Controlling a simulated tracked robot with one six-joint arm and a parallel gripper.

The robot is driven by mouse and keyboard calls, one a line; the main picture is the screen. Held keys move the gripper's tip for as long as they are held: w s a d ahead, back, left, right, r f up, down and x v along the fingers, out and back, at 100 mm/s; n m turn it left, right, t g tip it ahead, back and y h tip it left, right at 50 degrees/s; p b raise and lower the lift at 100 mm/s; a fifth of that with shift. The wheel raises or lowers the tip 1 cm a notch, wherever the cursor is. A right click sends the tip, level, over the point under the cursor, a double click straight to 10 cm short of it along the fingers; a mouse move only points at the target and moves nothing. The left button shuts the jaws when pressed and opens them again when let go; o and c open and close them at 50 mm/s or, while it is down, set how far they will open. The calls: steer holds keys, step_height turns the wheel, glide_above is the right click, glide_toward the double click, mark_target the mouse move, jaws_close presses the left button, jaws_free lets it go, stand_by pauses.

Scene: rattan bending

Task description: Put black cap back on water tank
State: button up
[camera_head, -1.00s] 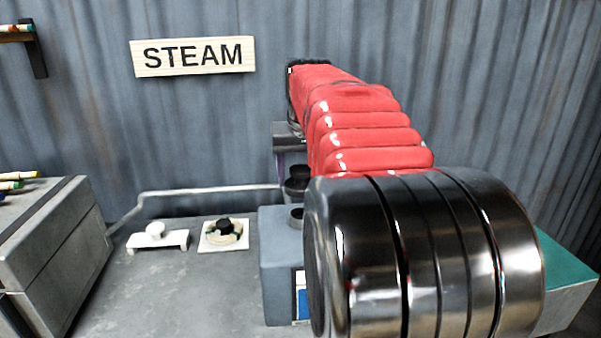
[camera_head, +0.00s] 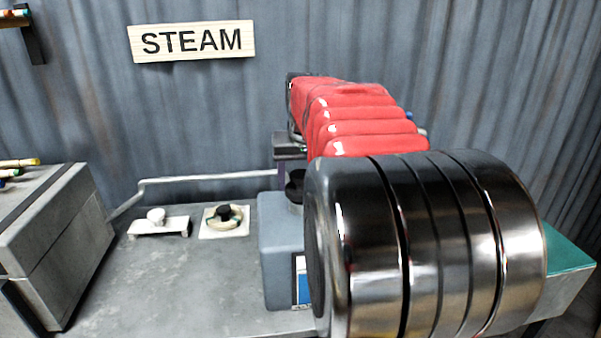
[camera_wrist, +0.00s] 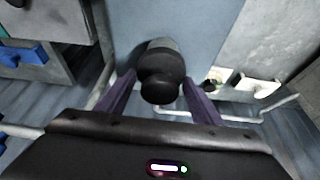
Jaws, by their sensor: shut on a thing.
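The water tank (camera_head: 277,250) is a blue-grey box on the bench, partly hidden by my arm in the head view. In the wrist view its blue-grey top (camera_wrist: 195,25) lies under my gripper. The black cap (camera_head: 295,187) is a short round piece with a narrower knob. My gripper (camera_wrist: 160,82) is shut on the cap (camera_wrist: 161,86), with a purple finger on either side. The cap is over the tank's round neck (camera_wrist: 157,46). I cannot tell whether it is seated on the neck.
A metal pipe (camera_head: 210,178) runs along the back wall. A white fitting (camera_head: 158,223) and a dial on a white plate (camera_head: 224,221) are on the bench left of the tank. A grey metal box (camera_head: 50,240) stands at far left.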

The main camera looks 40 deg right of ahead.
steer(key=shift+f, duration=0.55)
steer(key=shift+f, duration=0.8)
stand_by(2.5)
steer(key=o, duration=1.2)
steer(key=shift+o, duration=0.4)
steer(key=o, duration=0.4)
steer(key=shift+r, duration=0.1)
steer(key=shift+r, duration=3.85)
steer(key=shift+c, duration=0.5)
